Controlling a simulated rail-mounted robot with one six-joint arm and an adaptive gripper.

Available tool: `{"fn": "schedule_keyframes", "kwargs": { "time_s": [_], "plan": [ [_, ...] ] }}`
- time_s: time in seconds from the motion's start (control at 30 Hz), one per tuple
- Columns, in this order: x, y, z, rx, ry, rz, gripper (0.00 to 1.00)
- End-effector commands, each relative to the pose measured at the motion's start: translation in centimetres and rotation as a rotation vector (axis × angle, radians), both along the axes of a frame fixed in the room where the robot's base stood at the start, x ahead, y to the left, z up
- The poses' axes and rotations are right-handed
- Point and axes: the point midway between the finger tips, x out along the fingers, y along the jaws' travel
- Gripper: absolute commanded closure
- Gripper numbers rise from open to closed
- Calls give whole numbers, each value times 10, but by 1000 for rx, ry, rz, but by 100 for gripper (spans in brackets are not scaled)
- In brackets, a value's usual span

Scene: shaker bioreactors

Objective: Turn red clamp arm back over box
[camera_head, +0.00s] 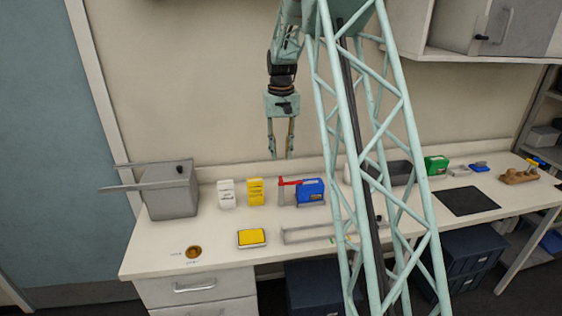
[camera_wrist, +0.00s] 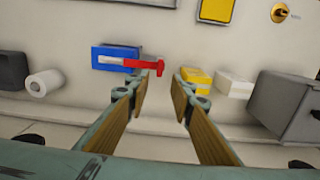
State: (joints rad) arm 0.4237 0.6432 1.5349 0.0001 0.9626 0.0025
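The red clamp arm (camera_head: 289,182) points left from the blue box (camera_head: 311,192) on the bench, at the top of a thin grey upright. In the wrist view the red clamp arm (camera_wrist: 143,64) lies partly across the front of the blue box (camera_wrist: 114,59), and its end reaches past the box's right side. My gripper (camera_head: 280,155) hangs above and behind the bench items, pointing down, its fingers apart with nothing between them. In the wrist view my gripper (camera_wrist: 165,85) is open, with the red arm's end just beyond the left fingertip. No contact is visible.
A yellow box (camera_head: 256,191) and a white box (camera_head: 226,194) stand left of the clamp. A grey container (camera_head: 172,190) is further left. A yellow-topped tray (camera_head: 252,237) lies in front. My lattice column hides part of the bench to the right.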

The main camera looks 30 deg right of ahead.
Motion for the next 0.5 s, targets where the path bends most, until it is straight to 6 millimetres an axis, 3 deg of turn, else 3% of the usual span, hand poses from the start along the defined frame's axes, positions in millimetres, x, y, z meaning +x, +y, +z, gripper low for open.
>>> {"fn": "schedule_keyframes", "kwargs": {
  "time_s": [0.2,0.5],
  "plan": [
    [0,0,11,0,1,0,78],
    [0,0,13,0,1,0,78]
  ]
}}
